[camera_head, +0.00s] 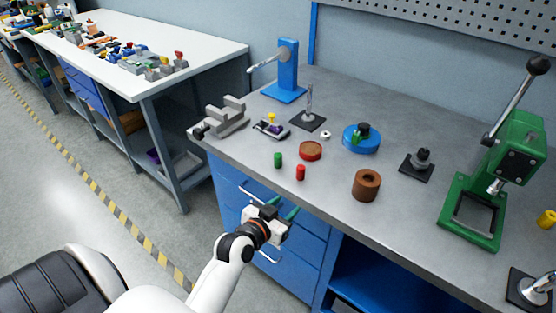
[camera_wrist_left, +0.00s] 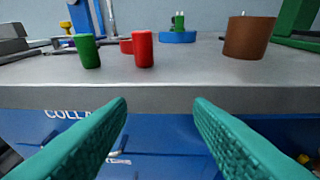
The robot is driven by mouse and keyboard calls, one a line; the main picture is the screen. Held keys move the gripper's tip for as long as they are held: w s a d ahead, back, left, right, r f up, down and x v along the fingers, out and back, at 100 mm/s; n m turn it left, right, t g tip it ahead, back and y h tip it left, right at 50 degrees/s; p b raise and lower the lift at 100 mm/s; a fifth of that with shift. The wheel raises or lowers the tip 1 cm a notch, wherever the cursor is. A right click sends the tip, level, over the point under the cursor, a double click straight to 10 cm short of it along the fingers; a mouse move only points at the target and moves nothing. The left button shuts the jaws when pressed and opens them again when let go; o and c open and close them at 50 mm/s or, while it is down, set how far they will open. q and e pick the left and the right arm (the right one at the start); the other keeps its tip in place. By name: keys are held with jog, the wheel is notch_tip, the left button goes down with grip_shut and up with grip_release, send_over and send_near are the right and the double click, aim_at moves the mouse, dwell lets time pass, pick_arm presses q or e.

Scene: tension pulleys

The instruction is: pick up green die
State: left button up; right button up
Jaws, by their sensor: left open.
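The green die (camera_head: 278,160) is a small upright green cylinder near the front edge of the grey workbench. In the left wrist view the green die (camera_wrist_left: 88,51) stands at the upper left. A red cylinder (camera_head: 300,172) of similar size stands just to its right; it also shows in the left wrist view (camera_wrist_left: 142,48). My left gripper (camera_head: 282,207) is open and empty in front of the bench's front edge, short of the die. Its two teal fingers (camera_wrist_left: 160,112) are spread wide in the left wrist view, below the bench top. My right gripper is not in view.
The grey workbench (camera_head: 330,205) has blue drawers under it. A grey vise-like block (camera_head: 224,117) is at left, a green press (camera_head: 497,180) at right.

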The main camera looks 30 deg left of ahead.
aim_at(279, 153)
pick_arm(q)
jog(key=w+a+r+n+t+y, duration=0.1)
jog(key=a, duration=0.1)
jog(key=w+a+r+n+t+y, duration=0.1)
jog(key=a, duration=0.1)
jog(key=w+a+r+n+y, duration=0.1)
jog(key=a+y, duration=0.1)
jog(key=a, duration=0.1)
jog(key=shift+w+t, duration=0.15)
jog(key=shift+t, duration=0.25)
jog(key=shift+y, duration=0.3)
jog(key=p+x, duration=0.1)
jog(key=x, duration=0.5)
jog(key=shift+w+a, duration=0.1)
jog(key=shift+w, duration=0.15)
jog(key=shift+w+a+r, duration=0.1)
jog(key=shift+w+r, duration=0.05)
jog(key=shift+w, duration=0.1)
jog(key=x, duration=0.4)
jog(key=shift+w+a+r+p, duration=0.15)
jog(key=shift+w+a+p, duration=0.1)
jog(key=shift+a+p, duration=0.1)
jog(key=shift+s, duration=0.1)
jog(key=shift+c, duration=1.2)
grip_shut()
notch_tip(279, 153, up, 10)
jog(key=p, duration=0.2)
